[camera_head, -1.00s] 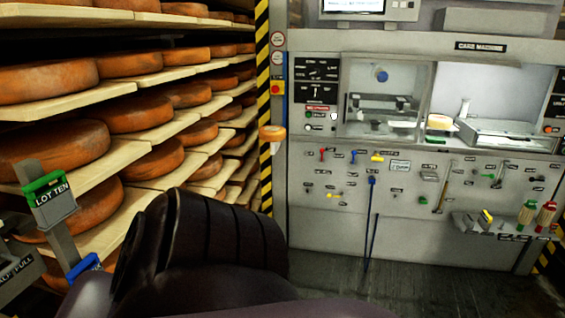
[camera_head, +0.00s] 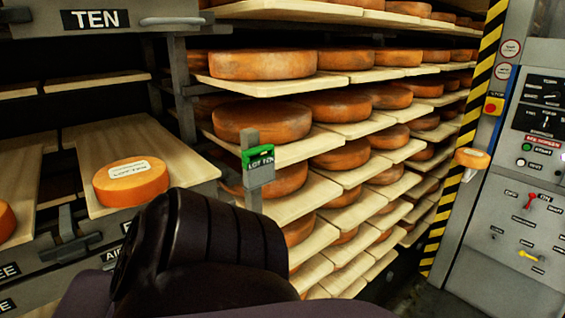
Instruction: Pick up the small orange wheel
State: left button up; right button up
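A small orange wheel with a pale label (camera_head: 130,190) lies flat on a wooden board at the left, under the TEN sign. Another small orange wheel (camera_head: 472,158) sits at the side of the grey machine, on the right. The edge of a further orange wheel (camera_head: 5,220) shows at the left border. The pictures do not settle which one the task names. A dark arm part of mine fills the lower middle. Neither gripper's fingers are in view.
Shelves of large orange wheels (camera_head: 262,64) fill the middle. A yellow-black striped post (camera_head: 465,135) and the grey machine (camera_head: 505,230) with switches are at the right. The TEN box (camera_head: 160,15) hangs upper left.

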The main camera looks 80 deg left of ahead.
aim_at(132, 182)
jog(key=u, duration=0.5)
jog(key=j+u, duration=0.1)
jog(key=u, duration=1.85)
jog(key=i+u, duration=0.1)
jog(key=u, duration=0.35)
jog(key=i+j+u, duration=0.1)
jog(key=u, duration=0.2)
jog(key=i+u, duration=0.3)
jog(key=k, duration=0.5)
jog(key=k+l+u, duration=0.1)
jog(key=u, duration=1)
jog(key=k+l+u, duration=0.25)
jog(key=u, duration=0.2)
jog(key=k+l+u, duration=0.4)
jog(key=i+j, duration=0.1)
